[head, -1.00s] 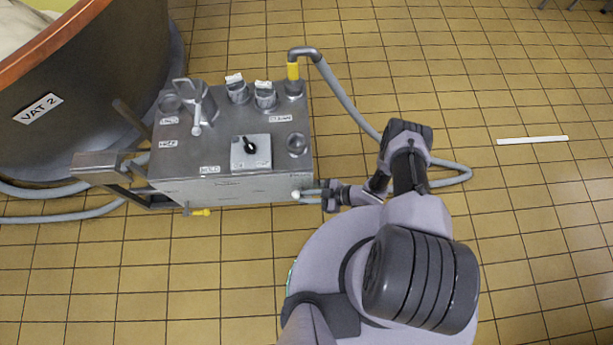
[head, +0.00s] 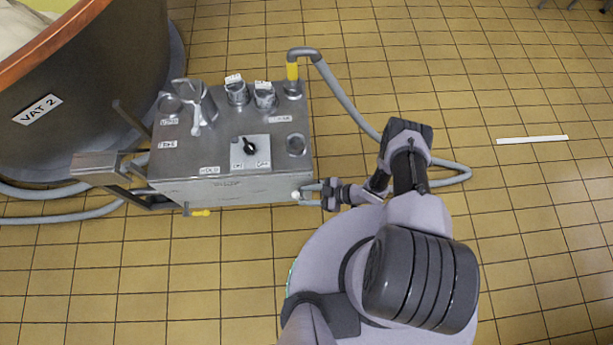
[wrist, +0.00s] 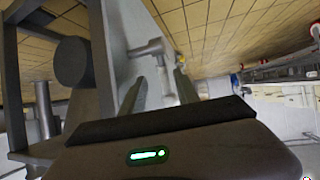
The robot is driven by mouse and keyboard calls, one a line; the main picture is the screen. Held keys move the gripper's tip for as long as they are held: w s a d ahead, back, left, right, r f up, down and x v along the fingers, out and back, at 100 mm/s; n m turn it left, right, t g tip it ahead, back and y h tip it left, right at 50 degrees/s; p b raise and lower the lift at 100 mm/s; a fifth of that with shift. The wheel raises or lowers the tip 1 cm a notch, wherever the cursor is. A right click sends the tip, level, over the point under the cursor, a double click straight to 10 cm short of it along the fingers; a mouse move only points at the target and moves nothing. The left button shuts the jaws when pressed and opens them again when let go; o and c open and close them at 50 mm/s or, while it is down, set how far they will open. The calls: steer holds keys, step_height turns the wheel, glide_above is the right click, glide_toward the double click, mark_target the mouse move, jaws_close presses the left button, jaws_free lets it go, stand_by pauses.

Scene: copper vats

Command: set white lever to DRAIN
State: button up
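A grey metal cart (head: 225,140) stands left of my arm, with small white labels on its top too blurred to read surely. A white round knob (head: 296,195) shows at the cart's front right corner; I take it for the white lever's end. My gripper (head: 304,195) is at this knob, its two fingers apart, one on each side. Whether they touch it I cannot tell. In the wrist view the fingers (wrist: 160,90) are spread, with a pale grey cylinder (wrist: 148,48) beyond them. A pale grey handle (head: 197,110) stands at the top's back left.
A black knob (head: 248,146) sits on a plate on the cart top. The copper-rimmed vat (head: 115,95) is at the left.

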steer(key=shift+s, duration=0.2)
steer(key=p+v, duration=0.3)
steer(key=v, duration=1.4)
steer(key=shift+d+p, duration=0.2)
steer(key=shift+p, duration=0.2)
steer(key=shift+c, duration=0.5)
